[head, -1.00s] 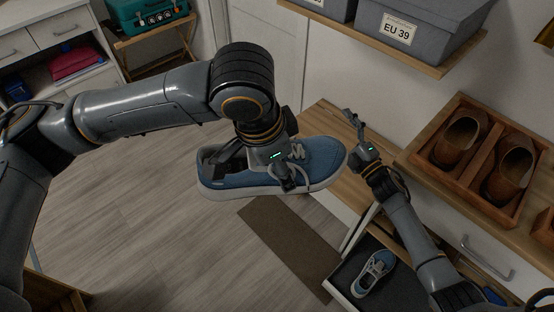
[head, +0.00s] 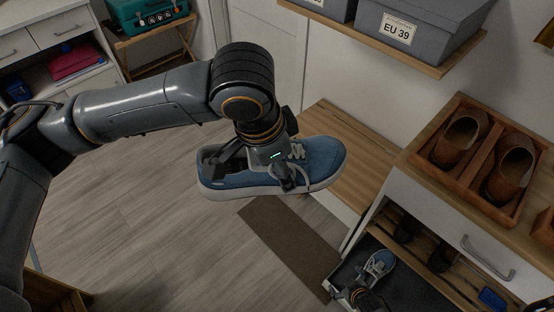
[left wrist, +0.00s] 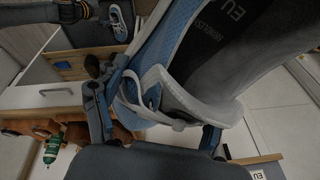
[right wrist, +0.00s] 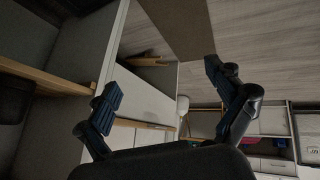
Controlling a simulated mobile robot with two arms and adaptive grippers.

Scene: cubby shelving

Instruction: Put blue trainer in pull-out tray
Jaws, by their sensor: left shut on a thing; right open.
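A blue trainer (head: 322,158) with a white sole and laces hangs in my left gripper (head: 262,170), above the floor in the head view. The left gripper is shut on it; the trainer (left wrist: 178,38) fills much of the left wrist view. A second blue trainer (head: 379,264) lies in the dark pull-out tray (head: 408,288) at the lower right.
A wooden bench top (head: 335,130) lies behind the held trainer. A cabinet at the right carries a wooden box (head: 482,175) with brown shoes. Dark shoes (head: 440,257) stand on a slatted shelf below. A brown mat (head: 287,240) lies on open floor. Grey boxes (head: 415,35) sit on the upper shelf.

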